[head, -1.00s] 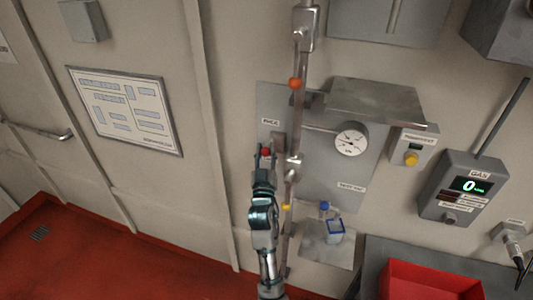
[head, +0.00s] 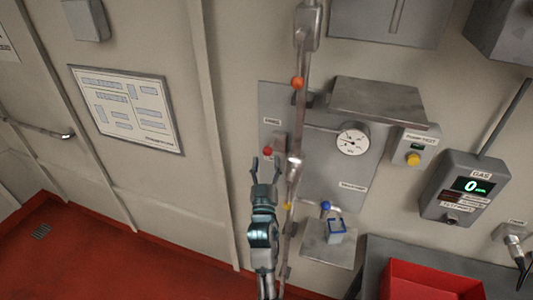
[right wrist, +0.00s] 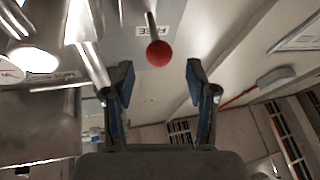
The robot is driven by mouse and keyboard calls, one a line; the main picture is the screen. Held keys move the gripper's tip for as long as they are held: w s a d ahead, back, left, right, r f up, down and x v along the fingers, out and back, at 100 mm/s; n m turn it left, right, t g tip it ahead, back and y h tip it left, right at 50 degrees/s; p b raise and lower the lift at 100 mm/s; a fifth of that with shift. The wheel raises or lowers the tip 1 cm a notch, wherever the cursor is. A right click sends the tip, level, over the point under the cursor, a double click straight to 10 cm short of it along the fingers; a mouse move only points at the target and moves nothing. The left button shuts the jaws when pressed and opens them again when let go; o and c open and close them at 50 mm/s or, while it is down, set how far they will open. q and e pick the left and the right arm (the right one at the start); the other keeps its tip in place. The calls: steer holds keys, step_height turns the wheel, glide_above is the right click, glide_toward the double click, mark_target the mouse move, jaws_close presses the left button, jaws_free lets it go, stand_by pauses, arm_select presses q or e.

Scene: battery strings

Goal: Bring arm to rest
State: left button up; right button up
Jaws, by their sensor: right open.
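My right gripper (head: 265,166) is open and empty in the head view, in front of the wall panel and just left of the vertical pipe. A small red knob (head: 267,151) sits on the panel close beyond its fingertips. In the right wrist view the red knob (right wrist: 159,53) is ahead of the two spread fingers (right wrist: 160,80), apart from them, with a metal stem behind it. My left gripper is not in view.
A vertical pipe (head: 301,60) with an orange knob (head: 298,83) runs beside my arm. A gauge (head: 353,139), a grey hood (head: 378,101), a gas meter (head: 462,188) and a red bin (head: 430,283) are to the right.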

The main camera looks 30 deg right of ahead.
steer(key=shift+v, duration=1.25)
steer(key=shift+a, duration=0.15)
